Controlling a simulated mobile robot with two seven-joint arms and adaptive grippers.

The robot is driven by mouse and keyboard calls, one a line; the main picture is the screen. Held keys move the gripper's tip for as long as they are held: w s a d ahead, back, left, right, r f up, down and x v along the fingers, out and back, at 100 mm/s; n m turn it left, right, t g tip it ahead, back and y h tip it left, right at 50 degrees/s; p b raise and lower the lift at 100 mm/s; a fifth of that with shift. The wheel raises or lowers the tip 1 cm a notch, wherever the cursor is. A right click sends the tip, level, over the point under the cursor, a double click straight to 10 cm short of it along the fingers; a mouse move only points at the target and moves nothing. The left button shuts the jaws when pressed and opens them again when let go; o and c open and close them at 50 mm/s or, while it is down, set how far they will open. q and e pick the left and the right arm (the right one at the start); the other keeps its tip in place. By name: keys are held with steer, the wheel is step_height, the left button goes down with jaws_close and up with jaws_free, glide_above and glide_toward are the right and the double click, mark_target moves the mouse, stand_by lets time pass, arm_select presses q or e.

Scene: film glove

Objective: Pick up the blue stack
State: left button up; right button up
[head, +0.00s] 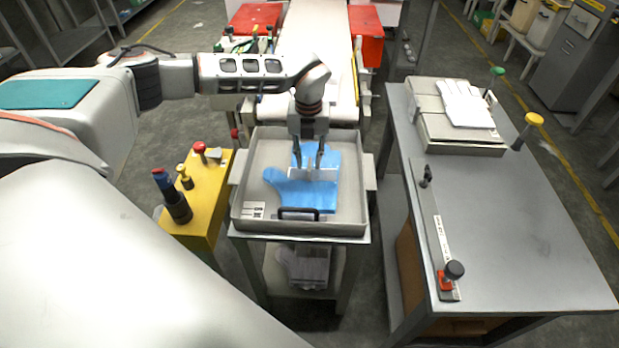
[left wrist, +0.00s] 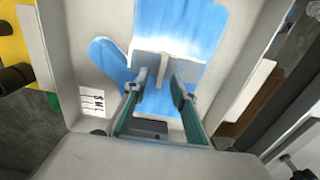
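The blue stack (head: 302,194) is a flat, glove-shaped pile lying in a grey tray (head: 239,190) on a small stand. It also shows in the left wrist view (left wrist: 198,28). A pale plate (head: 327,174) with an upright tab lies across its middle; the plate and tab show clearly in the left wrist view (left wrist: 144,58). My left gripper (head: 309,162) points down over the stack. Its fingers (left wrist: 156,88) are apart, one toward each side of the tab, with a visible gap. Contact cannot be told. My right gripper is not in view.
A grey table (head: 510,220) on the right bears a grey box with a white glove (head: 466,106). A yellow control box (head: 203,215) stands left of the tray. A conveyor (head: 313,65) with red boxes lies behind. A dark handle (head: 299,214) is at the tray's front.

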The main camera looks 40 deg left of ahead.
mark_target(309, 166)
arm_select(q)
step_height(309, 166, down, 3)
steer(key=shift+f, duration=0.1)
steer(key=shift+f+b, duration=0.3)
steer(key=shift+r, duration=0.1)
jaws_close()
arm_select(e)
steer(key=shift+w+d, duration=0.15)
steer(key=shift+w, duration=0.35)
arm_select(q)
steer(key=shift+w+r, duration=0.1)
